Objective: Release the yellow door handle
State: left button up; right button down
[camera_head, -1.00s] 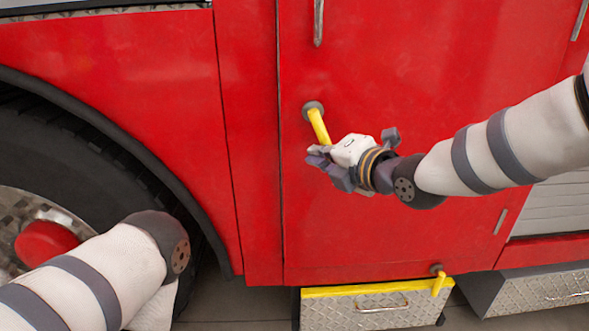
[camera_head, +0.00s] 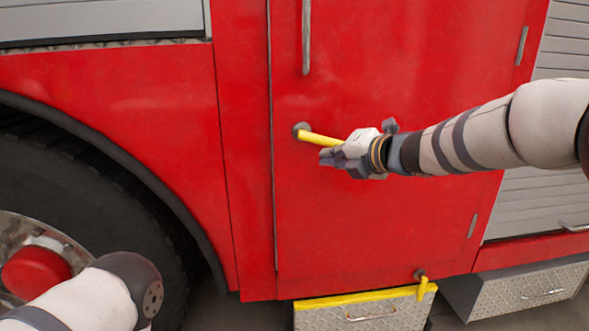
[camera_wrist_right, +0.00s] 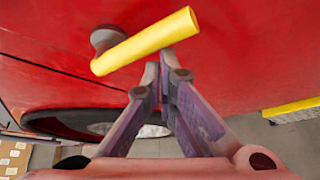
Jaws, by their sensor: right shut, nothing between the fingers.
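The yellow door handle (camera_head: 318,138) sticks out from a dark round mount on the red door (camera_head: 350,230). In the head view it points right and slightly down. My right gripper (camera_head: 330,157) is at the handle's free end, just below it. In the right wrist view the handle (camera_wrist_right: 147,42) crosses above the fingertips (camera_wrist_right: 160,68). The fingers are shut with nothing between them; whether they touch the handle from below I cannot tell. My left gripper is out of view; only part of its arm shows at the lower left.
A large wheel (camera_head: 120,175) stands at the left under a dark arch. A vertical grey bar (camera_head: 306,40) is on the upper door. The door face around the handle is clear.

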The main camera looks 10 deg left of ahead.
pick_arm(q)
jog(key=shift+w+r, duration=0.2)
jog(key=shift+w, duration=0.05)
pick_arm(e)
jog(key=shift+w+d+r, duration=0.1)
jog(key=shift+d+r, duration=0.1)
jog(key=shift+r, duration=0.35)
